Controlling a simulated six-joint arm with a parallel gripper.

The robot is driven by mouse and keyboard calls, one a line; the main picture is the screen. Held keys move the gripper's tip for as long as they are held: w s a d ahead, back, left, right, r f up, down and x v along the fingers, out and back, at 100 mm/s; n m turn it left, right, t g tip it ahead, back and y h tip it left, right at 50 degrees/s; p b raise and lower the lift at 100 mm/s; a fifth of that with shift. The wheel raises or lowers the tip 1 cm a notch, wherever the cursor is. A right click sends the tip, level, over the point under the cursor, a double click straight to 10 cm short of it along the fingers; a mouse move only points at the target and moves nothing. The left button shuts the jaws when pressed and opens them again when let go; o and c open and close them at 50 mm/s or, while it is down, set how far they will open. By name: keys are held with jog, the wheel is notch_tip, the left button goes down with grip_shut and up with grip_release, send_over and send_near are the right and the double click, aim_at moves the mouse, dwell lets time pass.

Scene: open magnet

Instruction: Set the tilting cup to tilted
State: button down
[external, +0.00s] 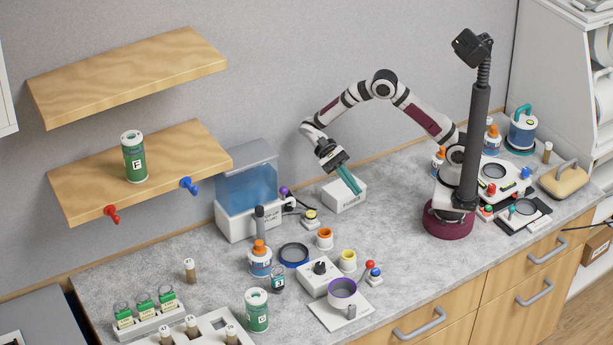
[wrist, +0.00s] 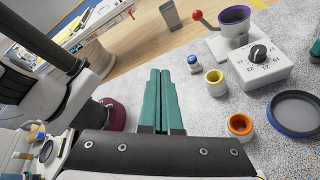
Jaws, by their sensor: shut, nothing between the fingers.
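The tilting cup (external: 342,291) is a light grey cup with a purple rim on a white base plate at the front middle of the counter. Its opening faces up and it looks upright. It also shows at the top right of the wrist view (wrist: 235,32). A lever with a red ball (external: 370,265) stands beside it, and the ball also shows in the wrist view (wrist: 197,15). My gripper (external: 357,191) is shut and empty, with green fingers pressed together. It is above the counter near a white box, behind the cup and well apart from it. Its fingers also show in the wrist view (wrist: 160,73).
A white dial box (external: 318,280), a yellow-rimmed cup (external: 348,261), an orange-rimmed cup (external: 324,238) and a small blue-capped bottle (wrist: 193,63) stand near the cup. A blue liquid tank (external: 247,190) is at the back.

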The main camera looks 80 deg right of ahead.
jog(key=w+a+f+m+g+y, duration=0.1)
jog(key=w+a+f+m+y, duration=0.1)
jog(key=f, duration=0.3)
jog(key=w+a+f+m+g+y, duration=0.1)
jog(key=w+a+f+m+y, duration=0.1)
jog(key=f+m+y, duration=0.1)
notch_tip(320, 180, down, 2)
jog(key=shift+f+m, duration=0.1)
jog(key=shift+m, duration=0.4)
jog(key=x, duration=2)
